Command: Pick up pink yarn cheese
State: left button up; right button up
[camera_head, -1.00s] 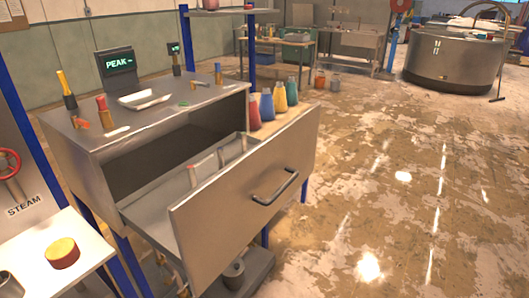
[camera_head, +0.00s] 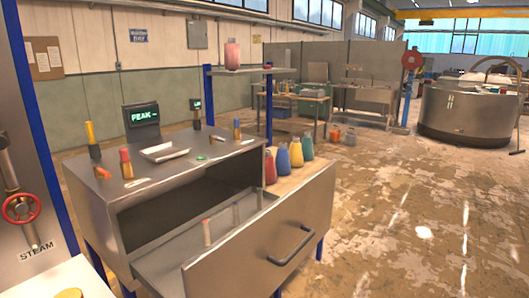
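A pink, roughly cylindrical object (camera_head: 233,54) stands upright on the raised shelf (camera_head: 250,71) behind the metal cabinet. It may be the pink yarn cheese, but its texture is too small to tell. A round yellow piece (camera_head: 69,293) shows only its top at the lower left edge, on the white surface (camera_head: 45,280). Neither of my grippers is in view.
The metal cabinet (camera_head: 105,205) has its front drawer (camera_head: 245,262) pulled open, jutting right. Small tools, a tray (camera_head: 164,152) and a PEAK display (camera_head: 141,116) are on top. Several coloured bottles (camera_head: 283,162) stand beside it. The floor (camera_head: 420,215) at right is clear.

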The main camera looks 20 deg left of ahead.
aim_at(233, 50)
jog(key=i+l+z, duration=0.35)
jog(key=i, duration=0.2)
jog(key=i+z, duration=0.35)
jog(key=i, duration=0.2)
jog(key=i+l+u, duration=0.15)
jog(key=i, duration=0.35)
jog(key=i+l+u, duration=0.1)
jog(key=i, duration=0.45)
jog(key=i+l+u, duration=0.15)
jog(key=i+l, duration=0.15)
jog(key=i, duration=0.2)
